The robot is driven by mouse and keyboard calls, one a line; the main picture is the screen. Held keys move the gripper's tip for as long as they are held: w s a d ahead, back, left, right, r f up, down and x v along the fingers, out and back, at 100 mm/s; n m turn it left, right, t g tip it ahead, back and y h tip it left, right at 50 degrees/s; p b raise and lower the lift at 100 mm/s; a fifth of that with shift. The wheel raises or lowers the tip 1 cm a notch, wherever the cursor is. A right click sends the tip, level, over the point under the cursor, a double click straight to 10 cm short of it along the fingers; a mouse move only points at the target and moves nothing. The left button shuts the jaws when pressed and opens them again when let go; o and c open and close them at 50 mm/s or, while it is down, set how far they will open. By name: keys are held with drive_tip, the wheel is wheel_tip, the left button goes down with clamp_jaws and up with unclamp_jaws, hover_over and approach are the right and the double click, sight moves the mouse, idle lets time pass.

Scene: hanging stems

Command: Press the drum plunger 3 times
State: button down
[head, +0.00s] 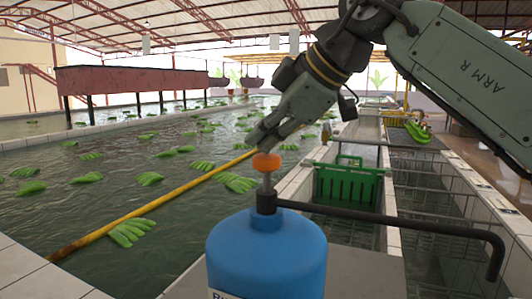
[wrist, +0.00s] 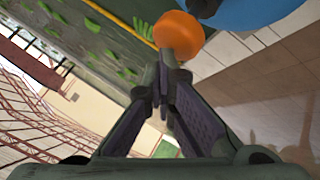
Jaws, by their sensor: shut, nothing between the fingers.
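The drum plunger is an orange knob (head: 266,162) on a short metal stem (head: 267,181) above a dark collar. It stands upright on top of a blue drum (head: 266,250) in the lower middle of the head view. My gripper (head: 254,142) is shut and empty, its fingertips just above the knob. The head view does not settle whether they touch it. In the wrist view my gripper (wrist: 163,100) is shut, with the orange knob (wrist: 179,34) just beyond the fingertips. Part of the blue drum (wrist: 255,12) shows at the top right.
A dark bent spout (head: 400,222) runs right from the plunger collar. A yellow pole (head: 150,208) lies across the water, where green banana bunches (head: 128,232) float. A green crate (head: 348,185) stands in a channel behind the drum.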

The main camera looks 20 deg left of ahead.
sight(265, 156)
drive_tip(key=shift+f+b, duration=0.7)
drive_tip(key=shift+f, duration=0.5)
idle(0.8)
drive_tip(key=shift+w+r+p, duration=0.1)
drive_tip(key=shift+r+p, duration=1.35)
drive_tip(key=shift+r, duration=0.05)
wheel_tip(265, 156, up, 2)
drive_tip(key=shift+p, duration=0.65)
wheel_tip(265, 156, up, 4)
drive_tip(key=shift+r, duration=0.1)
idle(1.2)
